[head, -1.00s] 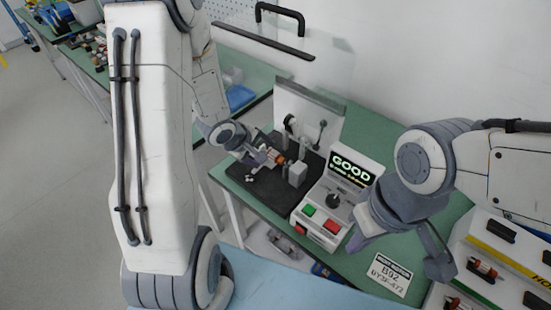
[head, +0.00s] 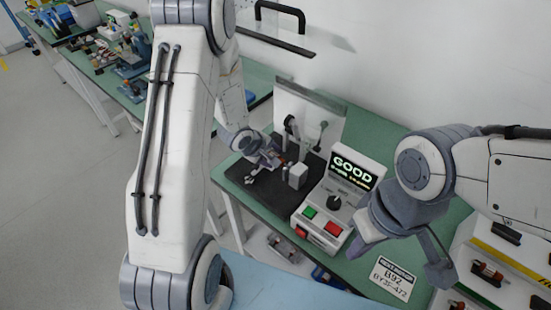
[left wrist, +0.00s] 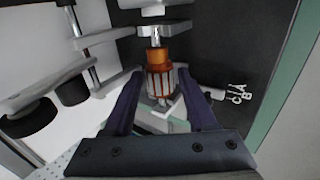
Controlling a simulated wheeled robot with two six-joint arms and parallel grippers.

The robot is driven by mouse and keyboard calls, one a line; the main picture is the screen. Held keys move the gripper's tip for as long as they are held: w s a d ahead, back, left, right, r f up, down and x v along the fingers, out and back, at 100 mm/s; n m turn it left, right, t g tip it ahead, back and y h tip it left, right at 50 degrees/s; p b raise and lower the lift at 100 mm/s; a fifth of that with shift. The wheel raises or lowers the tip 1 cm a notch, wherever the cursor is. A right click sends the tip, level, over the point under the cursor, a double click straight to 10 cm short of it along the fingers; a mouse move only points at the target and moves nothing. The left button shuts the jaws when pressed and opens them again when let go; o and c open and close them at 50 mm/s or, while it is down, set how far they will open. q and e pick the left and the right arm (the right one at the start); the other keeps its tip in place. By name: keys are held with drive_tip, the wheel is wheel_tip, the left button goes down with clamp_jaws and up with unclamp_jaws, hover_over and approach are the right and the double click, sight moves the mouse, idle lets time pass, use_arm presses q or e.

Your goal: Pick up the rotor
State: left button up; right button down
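The rotor (left wrist: 159,82), with a copper-orange winding and a slotted body, sits upright on its shaft in the test fixture in the left wrist view. My left gripper (left wrist: 160,88) has its two dark fingers on either side of the rotor, with gaps visible between fingers and rotor. In the head view my left gripper (head: 268,159) is small at the fixture, and its fingertips are hard to make out. My right gripper (head: 402,250) is open and empty over the table's right part, its fingers wide apart.
The black fixture base (head: 242,181) carries posts and a light block (head: 298,176). Beside it stands a control box (head: 321,219) with a screen reading GOOD. A label card (head: 391,278) lies on the green table. A rack (head: 489,270) with parts stands at right.

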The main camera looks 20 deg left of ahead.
use_arm(q)
clamp_jaws()
wheel_tip(320, 180, up, 18)
drive_tip(key=p, duration=1)
drive_tip(key=shift+p, duration=0.3)
drive_tip(key=shift+r, duration=0.1)
wheel_tip(320, 180, up, 5)
drive_tip(key=p, duration=0.6)
